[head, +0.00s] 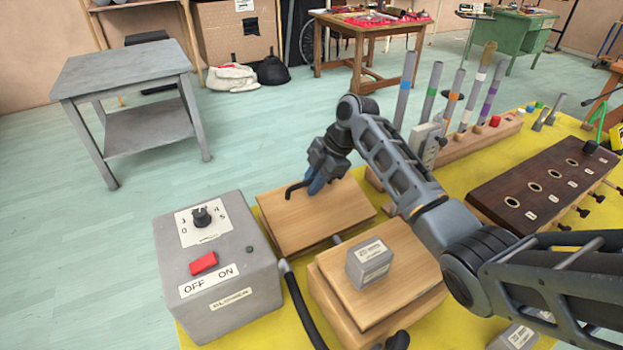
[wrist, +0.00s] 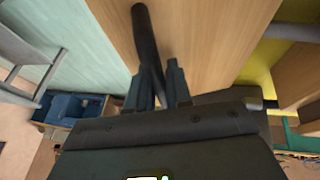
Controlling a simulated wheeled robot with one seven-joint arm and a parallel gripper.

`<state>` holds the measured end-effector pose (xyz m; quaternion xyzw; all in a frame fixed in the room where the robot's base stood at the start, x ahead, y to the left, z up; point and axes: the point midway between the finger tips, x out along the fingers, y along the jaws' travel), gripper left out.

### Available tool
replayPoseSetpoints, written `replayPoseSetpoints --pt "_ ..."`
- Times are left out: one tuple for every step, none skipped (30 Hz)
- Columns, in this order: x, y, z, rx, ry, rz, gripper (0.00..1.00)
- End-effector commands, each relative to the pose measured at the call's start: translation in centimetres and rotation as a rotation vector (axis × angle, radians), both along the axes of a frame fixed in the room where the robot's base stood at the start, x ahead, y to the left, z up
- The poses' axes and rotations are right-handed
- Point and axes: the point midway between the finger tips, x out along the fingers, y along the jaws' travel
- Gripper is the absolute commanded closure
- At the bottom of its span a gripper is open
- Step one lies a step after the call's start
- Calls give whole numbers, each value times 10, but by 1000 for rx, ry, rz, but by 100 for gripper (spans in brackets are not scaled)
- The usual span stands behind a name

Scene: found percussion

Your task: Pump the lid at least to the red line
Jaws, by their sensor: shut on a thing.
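A wooden lid (head: 300,222) lies on a bellows-like wooden box on the yellow table, behind a second wooden box. A dark bent handle (head: 293,190) stands on this lid. My gripper (head: 315,184) is above the lid, shut on the handle. In the wrist view the handle (wrist: 146,35) runs down between the fingers of my gripper (wrist: 160,82), with the pale wooden lid (wrist: 205,30) behind it. The lid looks low, with only a narrow dark gap under its front edge. I cannot make out a red line.
A second wooden box (head: 345,310) with a grey weight (head: 368,262) stands in front. A grey control box (head: 215,270) with a red switch (head: 203,263) is at left, beside a black hose (head: 300,308). Coloured tubes (head: 430,92) and a dark valve block (head: 540,185) are at right.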

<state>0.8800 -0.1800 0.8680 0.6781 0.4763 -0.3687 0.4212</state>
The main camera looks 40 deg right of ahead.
Motion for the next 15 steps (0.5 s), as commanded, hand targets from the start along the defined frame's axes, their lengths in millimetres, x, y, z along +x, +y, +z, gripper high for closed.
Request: replayPoseSetpoints --pt "-1 0 9 0 -5 -2 100" --pt "-2 0 10 0 -5 -2 100" --pt "-4 0 11 0 -4 -1 100" --pt "-4 0 11 0 -4 -1 100" --pt "-5 0 11 -1 -3 -2 100" --pt "-5 0 11 -1 -3 -2 100" --pt "-5 0 10 -1 -3 -2 100" --pt "-5 0 10 -1 -4 -2 100" --pt "-5 0 10 -1 -4 -2 100" --pt "-5 0 10 -2 -5 -1 100" --pt "-4 0 10 -2 -5 -1 100" --pt "-4 0 10 -2 -6 -2 100" --pt "-4 0 10 -2 -6 -2 100" --pt "-4 0 10 -2 -6 -2 100" --pt "-3 0 9 -2 -6 -2 100"
